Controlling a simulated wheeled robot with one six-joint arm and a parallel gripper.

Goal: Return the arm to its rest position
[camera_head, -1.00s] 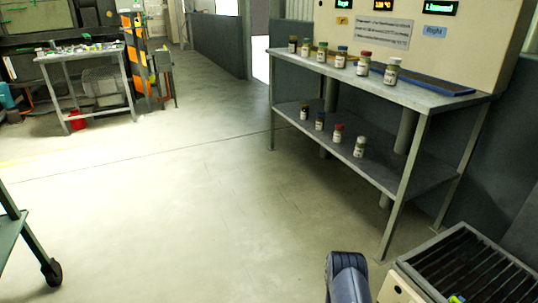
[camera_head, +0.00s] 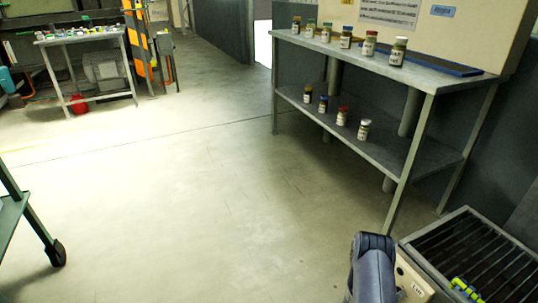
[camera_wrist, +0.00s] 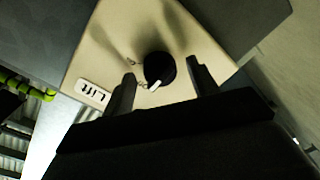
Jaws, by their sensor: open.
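In the wrist view my gripper (camera_wrist: 162,85) is open, its two dark fingers apart and nothing between them that I can see held. I cannot tell whether the fingertips touch the knob. In the head view my dark arm (camera_head: 372,268) rises at the bottom edge, beside the beige panel (camera_head: 412,284). The gripper itself is hidden in the head view.
A metal grated bin (camera_head: 470,250) with yellow-green items (camera_head: 465,290) stands at the lower right. A two-level metal table (camera_head: 430,78) carries several jars. A green cart (camera_head: 12,215) stands at the left, a cluttered workbench (camera_head: 85,37) farther back. The middle floor is clear.

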